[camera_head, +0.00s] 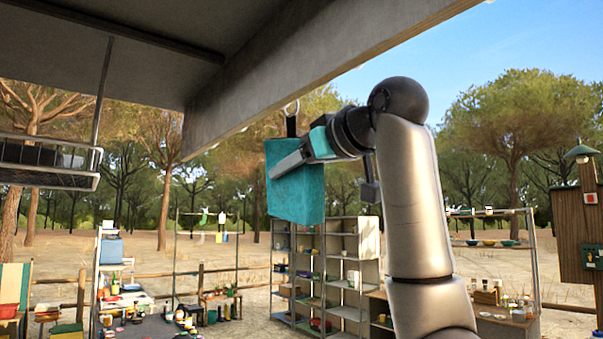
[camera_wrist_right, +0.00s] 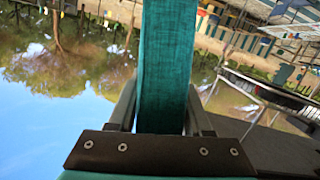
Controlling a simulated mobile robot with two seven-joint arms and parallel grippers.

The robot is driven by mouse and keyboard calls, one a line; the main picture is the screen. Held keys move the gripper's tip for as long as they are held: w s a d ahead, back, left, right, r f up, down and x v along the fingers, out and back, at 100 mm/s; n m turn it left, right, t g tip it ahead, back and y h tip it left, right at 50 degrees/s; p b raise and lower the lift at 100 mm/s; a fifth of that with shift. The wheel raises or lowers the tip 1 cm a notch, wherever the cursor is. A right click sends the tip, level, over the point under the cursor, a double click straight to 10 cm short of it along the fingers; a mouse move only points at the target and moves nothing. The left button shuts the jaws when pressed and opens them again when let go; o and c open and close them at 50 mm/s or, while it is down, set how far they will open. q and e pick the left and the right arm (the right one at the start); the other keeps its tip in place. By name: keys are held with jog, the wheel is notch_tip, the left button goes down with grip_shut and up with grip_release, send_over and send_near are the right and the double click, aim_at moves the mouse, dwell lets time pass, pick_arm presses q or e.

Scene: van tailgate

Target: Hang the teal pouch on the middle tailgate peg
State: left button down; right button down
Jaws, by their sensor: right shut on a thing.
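The teal pouch (camera_head: 297,196) hangs upright in the air in the head view, with a dark strap and a pale ring (camera_head: 291,108) at its top. The ring is just below the lower edge of the grey tailgate beam (camera_head: 300,75); I cannot tell whether it touches anything. My right gripper (camera_head: 285,165) is shut on the pouch from the right. In the right wrist view the pouch (camera_wrist_right: 167,70) stands between the two fingers. I cannot make out the middle peg. My left gripper is not in view.
A wire rack (camera_head: 45,165) hangs at the left under the roof. Below stand grey shelves (camera_head: 345,265) with goods, a table (camera_head: 505,315) at the right and a wooden post (camera_head: 577,230) with a green lamp. The air left of the pouch is clear.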

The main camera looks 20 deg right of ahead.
jog(key=shift+s+a+f, duration=0.1)
jog(key=shift+s+a, duration=0.25)
jog(key=shift+a, duration=0.45)
jog(key=shift+s+a+f+b, duration=0.15)
jog(key=shift+a+f+b, duration=0.45)
jog(key=shift+b, duration=0.35)
jog(key=shift+f, duration=0.1)
jog(key=shift+c, duration=1.2)
grip_release()
jog(key=b+v, duration=0.5)
jog(key=v, duration=1)
jog(key=shift+s+b, duration=0.2)
jog(key=shift+b, duration=0.15)
